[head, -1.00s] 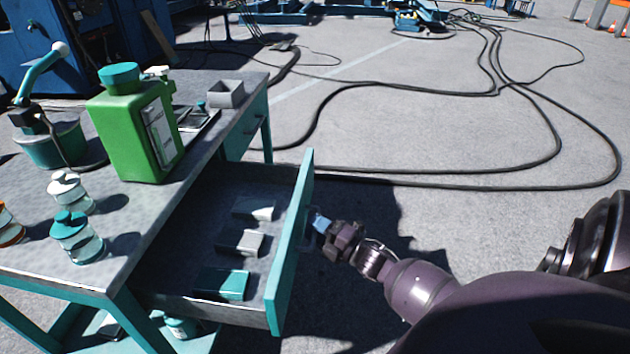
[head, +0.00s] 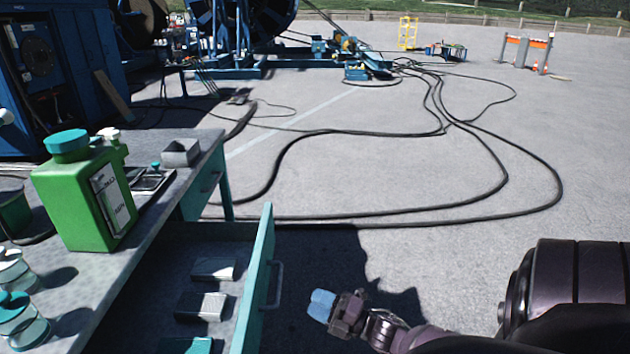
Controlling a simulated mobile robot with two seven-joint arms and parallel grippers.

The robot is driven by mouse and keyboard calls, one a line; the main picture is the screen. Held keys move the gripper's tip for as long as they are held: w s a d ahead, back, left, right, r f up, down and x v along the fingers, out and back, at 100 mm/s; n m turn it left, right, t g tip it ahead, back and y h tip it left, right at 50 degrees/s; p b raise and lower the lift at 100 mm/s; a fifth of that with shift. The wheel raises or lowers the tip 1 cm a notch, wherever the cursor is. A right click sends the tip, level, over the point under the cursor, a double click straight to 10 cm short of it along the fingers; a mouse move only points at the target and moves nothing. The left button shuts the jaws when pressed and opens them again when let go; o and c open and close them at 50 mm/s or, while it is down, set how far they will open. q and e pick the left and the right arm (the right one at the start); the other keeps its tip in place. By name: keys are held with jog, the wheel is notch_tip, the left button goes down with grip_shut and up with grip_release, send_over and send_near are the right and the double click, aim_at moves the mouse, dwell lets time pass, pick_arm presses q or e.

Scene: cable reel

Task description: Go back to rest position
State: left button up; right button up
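My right gripper (head: 322,306) is in the lower middle of the head view, to the right of the open drawer (head: 256,290) and apart from its handle (head: 276,285). Its light-blue fingertips show close together; I cannot tell whether they are open or shut, and I see nothing held. The drawer stands pulled out from the workbench (head: 150,235), with several small boxes inside, such as a grey one (head: 213,268). My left gripper is not in view.
On the workbench stand a green canister (head: 80,200), a grey open box (head: 181,152) and glass jars (head: 20,320). Black cables (head: 400,212) lie on the concrete beyond. The floor right of the drawer is clear.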

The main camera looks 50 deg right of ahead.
dwell(0.5)
